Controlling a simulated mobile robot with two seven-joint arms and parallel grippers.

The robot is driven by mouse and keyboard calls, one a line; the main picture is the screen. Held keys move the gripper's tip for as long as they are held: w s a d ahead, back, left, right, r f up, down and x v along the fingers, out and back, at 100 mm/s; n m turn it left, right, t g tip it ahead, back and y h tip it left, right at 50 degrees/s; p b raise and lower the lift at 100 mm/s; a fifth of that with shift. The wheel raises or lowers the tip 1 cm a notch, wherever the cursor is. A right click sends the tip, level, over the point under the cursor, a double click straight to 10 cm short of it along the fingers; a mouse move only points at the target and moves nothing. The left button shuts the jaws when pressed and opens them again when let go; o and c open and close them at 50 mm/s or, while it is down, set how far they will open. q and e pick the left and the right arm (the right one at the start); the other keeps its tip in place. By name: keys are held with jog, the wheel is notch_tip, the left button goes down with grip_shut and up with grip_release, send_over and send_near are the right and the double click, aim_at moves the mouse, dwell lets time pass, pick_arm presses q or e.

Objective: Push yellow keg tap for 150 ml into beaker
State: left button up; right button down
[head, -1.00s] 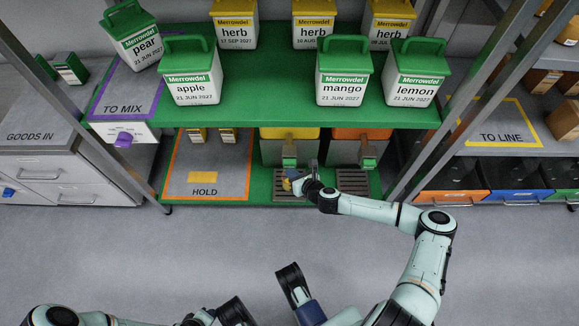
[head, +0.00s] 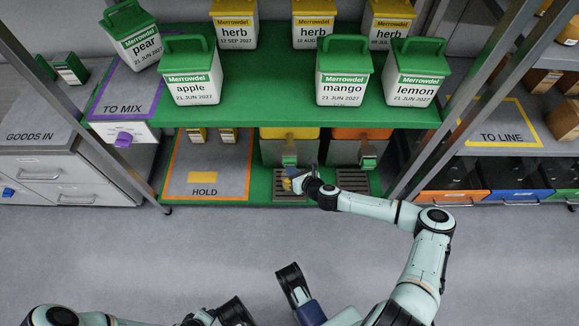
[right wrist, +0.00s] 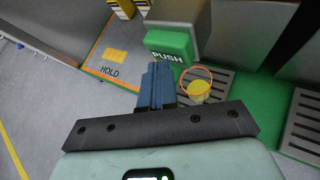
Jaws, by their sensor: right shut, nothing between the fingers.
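The yellow keg (head: 290,133) stands under the green shelf, yellow on top with a grey body. Its green tap (head: 289,160) is at the front; in the right wrist view its pad (right wrist: 168,43) reads PUSH. The beaker (right wrist: 197,84) stands on the drip grate below, with an orange rim and yellow inside; its fill level cannot be read. My right gripper (right wrist: 157,68) is shut and empty, its blue fingertips at the lower edge of the tap pad; contact cannot be told. It partly hides the beaker in the head view.
An orange keg (head: 362,134) with its own tap and grate (head: 353,181) stands just right. The HOLD mat (head: 208,176) lies to the left. Labelled tubs, such as the mango tub (head: 342,88), stand on the green shelf (head: 268,85) above. The floor in front is clear.

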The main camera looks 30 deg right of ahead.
jog(key=shift+s+a+p, duration=0.25)
jog(key=shift+s+p, duration=0.05)
jog(key=shift+s, duration=0.2)
jog(key=shift+s+a+p, duration=0.25)
jog(key=shift+s+p, duration=0.05)
jog(key=shift+s, duration=0.15)
jog(key=s+a, duration=0.1)
jog(key=s+p, duration=0.1)
jog(key=s, duration=0.1)
jog(key=s+a+p, duration=0.1)
jog(key=shift+s+a, duration=0.15)
jog(key=shift+a, duration=0.2)
dwell(3.3)
